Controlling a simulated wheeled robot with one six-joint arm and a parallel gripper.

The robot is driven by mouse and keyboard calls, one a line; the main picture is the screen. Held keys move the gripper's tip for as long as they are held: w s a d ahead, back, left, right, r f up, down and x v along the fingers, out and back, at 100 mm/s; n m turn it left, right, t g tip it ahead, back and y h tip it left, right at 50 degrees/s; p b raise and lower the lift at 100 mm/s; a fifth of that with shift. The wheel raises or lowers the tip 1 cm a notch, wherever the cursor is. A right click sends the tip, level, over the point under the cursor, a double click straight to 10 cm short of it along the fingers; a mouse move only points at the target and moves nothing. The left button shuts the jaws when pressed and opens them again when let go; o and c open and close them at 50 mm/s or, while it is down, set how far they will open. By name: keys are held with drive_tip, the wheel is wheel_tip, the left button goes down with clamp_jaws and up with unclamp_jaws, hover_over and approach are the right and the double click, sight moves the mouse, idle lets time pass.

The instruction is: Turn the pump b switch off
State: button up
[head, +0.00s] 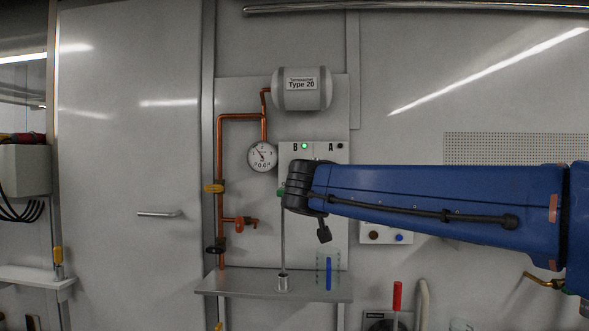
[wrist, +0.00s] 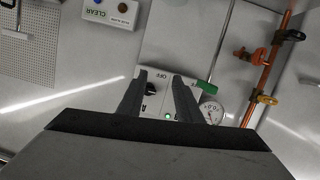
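The switch panel (head: 296,153) is on the back wall, marked B on the left and A on the right. My arm covers the switches in the head view. In the wrist view, turned upside down, the panel shows OFF markings and a black knob (wrist: 151,88), which looks like switch A. The pump b switch is not clearly visible; my right-hand finger covers that side. My gripper (wrist: 160,75) is open, its fingers apart in front of the panel, with nothing between them.
A pressure gauge (head: 262,157) and copper pipes (head: 220,150) are left of the panel. A shelf (head: 240,285) below holds a cup with a rod and a blue item. A control box with a blue button (head: 399,238) is below right.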

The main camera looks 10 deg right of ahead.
drive_tip(key=w+a+r+t, duration=0.3)
drive_tip(key=w+a+r, duration=0.3)
drive_tip(key=a+r, duration=0.25)
approach(295, 164)
drive_tip(key=shift+y, duration=0.3)
drive_tip(key=x, duration=0.8)
drive_tip(key=shift+d+r, duration=0.1)
drive_tip(key=shift+c, duration=0.3)
clamp_jaws()
